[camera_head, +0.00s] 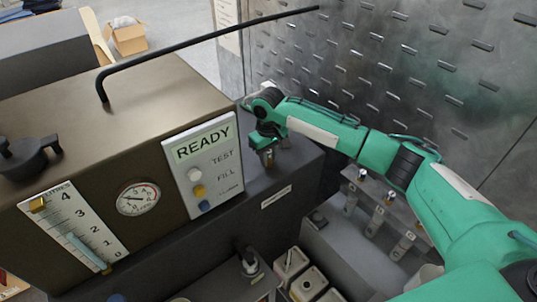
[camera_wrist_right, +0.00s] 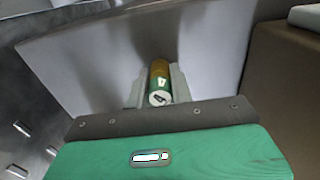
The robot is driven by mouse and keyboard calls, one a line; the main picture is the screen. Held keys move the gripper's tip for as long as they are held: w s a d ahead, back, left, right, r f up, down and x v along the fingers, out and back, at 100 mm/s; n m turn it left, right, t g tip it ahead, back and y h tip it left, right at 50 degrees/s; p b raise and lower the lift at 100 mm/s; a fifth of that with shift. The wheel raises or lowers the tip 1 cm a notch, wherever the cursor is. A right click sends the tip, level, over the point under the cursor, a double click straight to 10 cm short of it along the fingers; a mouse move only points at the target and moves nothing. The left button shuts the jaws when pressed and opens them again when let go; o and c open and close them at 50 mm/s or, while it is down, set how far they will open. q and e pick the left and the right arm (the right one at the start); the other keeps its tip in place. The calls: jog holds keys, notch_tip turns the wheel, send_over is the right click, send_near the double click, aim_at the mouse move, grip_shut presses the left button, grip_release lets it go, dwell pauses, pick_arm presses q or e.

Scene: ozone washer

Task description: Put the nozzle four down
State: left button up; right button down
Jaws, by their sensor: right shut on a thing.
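In the head view the right gripper (camera_head: 265,148) hangs over the dark ledge at the right of the washer, beside the READY panel. A small brass piece of the nozzle (camera_head: 268,158) shows below the fingers. Whether its tip touches anything cannot be told. My left gripper is not in view.
The washer (camera_head: 160,100) has a READY panel (camera_head: 203,165), a round gauge (camera_head: 138,198) and a level scale. A black bent pipe (camera_head: 200,40) rises over it. A grey rack (camera_head: 385,205) with nozzle-like pieces stands below my right arm. White containers (camera_head: 305,283) sit at the bottom.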

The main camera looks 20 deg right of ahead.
jog(key=c, duration=1.2)
grip_release()
jog(key=shift+c, duration=0.2)
notch_tip(320, 180, up, 11)
jog(key=b, duration=0.3)
jog(key=shift+a+f+b, duration=0.1)
jog(key=shift+f+b, duration=0.05)
jog(key=shift+b, duration=0.15)
jog(key=shift+r, duration=0.75)
jog(key=shift+f, duration=0.1)
